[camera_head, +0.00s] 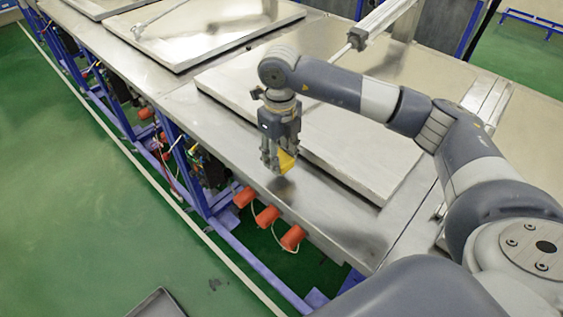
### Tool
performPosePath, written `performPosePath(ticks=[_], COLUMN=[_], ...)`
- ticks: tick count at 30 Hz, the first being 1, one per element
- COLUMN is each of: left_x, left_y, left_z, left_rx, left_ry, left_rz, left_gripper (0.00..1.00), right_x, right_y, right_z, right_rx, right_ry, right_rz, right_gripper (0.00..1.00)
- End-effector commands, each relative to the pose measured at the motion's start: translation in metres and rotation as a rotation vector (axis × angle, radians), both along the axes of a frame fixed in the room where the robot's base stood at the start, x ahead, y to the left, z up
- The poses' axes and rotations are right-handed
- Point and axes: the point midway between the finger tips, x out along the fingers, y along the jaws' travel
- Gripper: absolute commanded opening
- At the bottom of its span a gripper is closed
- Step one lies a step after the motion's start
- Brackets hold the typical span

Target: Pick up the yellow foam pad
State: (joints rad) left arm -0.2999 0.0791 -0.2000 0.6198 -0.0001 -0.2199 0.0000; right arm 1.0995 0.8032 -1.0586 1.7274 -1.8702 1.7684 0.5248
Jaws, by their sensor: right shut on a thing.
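The yellow foam pad (286,161) is a small yellow piece between the fingers of my right gripper (279,166). The gripper points down and is shut on the pad, which is partly hidden by the fingers. Both are over the front strip of the steel bench, beside the front edge of a flat steel lid. I cannot tell how far the pad is above the bench. My left gripper is not in view.
The steel lid (345,165) lies behind the gripper, with a pneumatic cylinder (383,22) above it. Another lid (205,32) is at the back left. Red-orange cylindrical parts (267,216) stick out below the bench edge. A dark tray (157,304) lies on the green floor.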

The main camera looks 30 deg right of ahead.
Motion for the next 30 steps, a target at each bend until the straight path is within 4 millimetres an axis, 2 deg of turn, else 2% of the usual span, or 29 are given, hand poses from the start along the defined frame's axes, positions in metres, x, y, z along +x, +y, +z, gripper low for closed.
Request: performPosePath(ticks=[1, 6, 15, 21, 30], left_x=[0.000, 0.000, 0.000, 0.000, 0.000], left_y=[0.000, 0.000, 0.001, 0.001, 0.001], left_z=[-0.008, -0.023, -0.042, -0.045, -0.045], left_rx=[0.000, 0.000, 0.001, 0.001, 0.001], left_ry=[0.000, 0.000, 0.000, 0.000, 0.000], left_rz=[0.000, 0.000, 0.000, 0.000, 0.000], left_gripper=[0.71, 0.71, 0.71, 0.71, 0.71], right_x=[-0.011, -0.043, -0.095, -0.110, -0.113], right_y=[0.008, 0.036, 0.078, 0.091, 0.093], right_z=[-0.005, -0.001, 0.007, 0.011, 0.012], right_rx=[-0.001, 0.000, -0.001, 0.000, -0.002], right_ry=[0.002, 0.000, 0.000, 0.001, 0.003], right_rz=[0.008, 0.010, 0.006, 0.002, 0.000], right_gripper=[0.21, 0.21, 0.21, 0.21, 0.21])
